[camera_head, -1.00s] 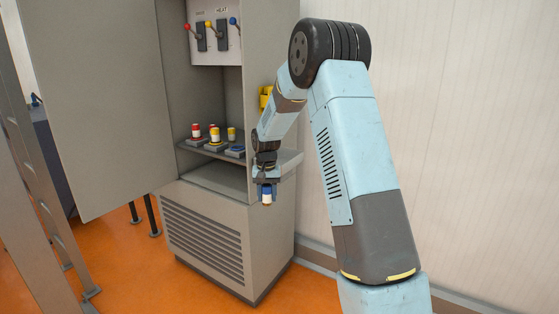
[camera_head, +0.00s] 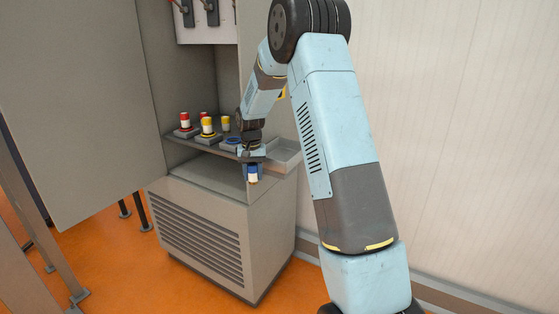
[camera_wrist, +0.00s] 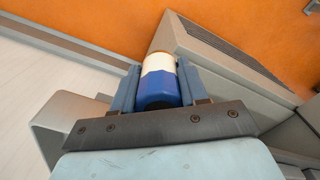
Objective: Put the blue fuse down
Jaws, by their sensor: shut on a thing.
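The blue fuse (camera_head: 252,172), blue with a pale end, is held in my gripper (camera_head: 252,164). In the wrist view the blue fuse (camera_wrist: 158,84) sits between the two fingers of my gripper (camera_wrist: 155,82), with its pale end pointing away from the palm. My gripper is shut on it and points down in front of the open cabinet (camera_head: 262,225). The fuse hangs in the air near the cabinet's lower ledge; I cannot tell the exact gap.
A shelf inside the cabinet carries red fuses (camera_head: 185,120) and yellow fuses (camera_head: 207,126) on bases, and a blue-topped base (camera_head: 231,141). A grey tray (camera_head: 287,152) is fixed at the cabinet's right side. The open door (camera_head: 75,110) stands left. Levers (camera_head: 212,12) are above.

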